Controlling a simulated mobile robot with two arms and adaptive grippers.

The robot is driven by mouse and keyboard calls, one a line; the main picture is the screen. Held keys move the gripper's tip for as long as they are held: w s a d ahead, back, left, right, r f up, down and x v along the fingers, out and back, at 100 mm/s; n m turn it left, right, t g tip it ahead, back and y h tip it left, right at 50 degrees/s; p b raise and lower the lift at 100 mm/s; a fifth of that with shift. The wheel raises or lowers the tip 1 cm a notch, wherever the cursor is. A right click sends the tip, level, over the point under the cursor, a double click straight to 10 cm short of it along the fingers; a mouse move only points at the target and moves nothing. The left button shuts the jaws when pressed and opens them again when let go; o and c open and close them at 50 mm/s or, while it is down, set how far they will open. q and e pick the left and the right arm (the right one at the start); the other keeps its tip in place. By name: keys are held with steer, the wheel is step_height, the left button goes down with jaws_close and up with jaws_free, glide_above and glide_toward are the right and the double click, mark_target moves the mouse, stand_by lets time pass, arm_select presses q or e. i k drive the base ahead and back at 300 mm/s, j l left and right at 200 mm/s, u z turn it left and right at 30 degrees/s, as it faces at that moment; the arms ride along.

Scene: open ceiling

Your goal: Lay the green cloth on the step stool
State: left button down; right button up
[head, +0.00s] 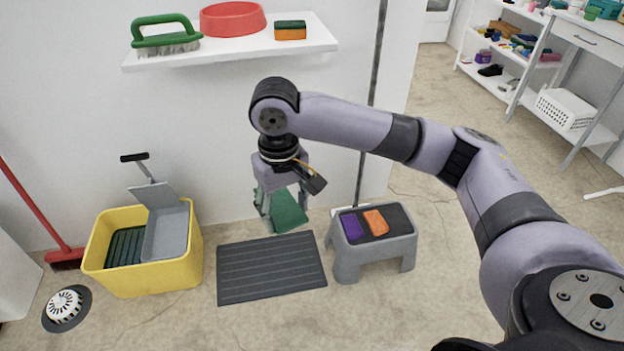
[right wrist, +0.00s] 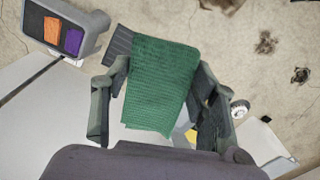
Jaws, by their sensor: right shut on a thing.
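The green cloth (head: 289,211) hangs from my right gripper (head: 270,211) in the head view, above the back edge of a dark mat. In the right wrist view the cloth (right wrist: 160,85) is spread between the fingers of my right gripper (right wrist: 160,100), which is shut on it. The grey step stool (head: 347,262) stands on the floor to the right of the cloth, apart from it. A purple item (head: 351,227) and an orange item (head: 376,222) lie on its dark top. The stool (right wrist: 90,30) shows at upper left in the right wrist view. My left gripper is not in view.
The dark ribbed mat (head: 270,270) lies left of the stool. A yellow bucket (head: 150,281) with a grey wringer stands further left. A wall shelf (head: 240,49) holds a green brush, a red bowl and a sponge. Floor right of the stool is partly hidden by my arm.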

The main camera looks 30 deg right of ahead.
mark_target(399, 224)
steer(key=i+l, duration=0.1)
steer(key=l, duration=1.05)
steer(key=i+l, duration=0.15)
steer(key=l, duration=0.45)
steer(key=i+l, duration=0.1)
steer(key=l, duration=1.05)
steer(key=i+z, duration=0.05)
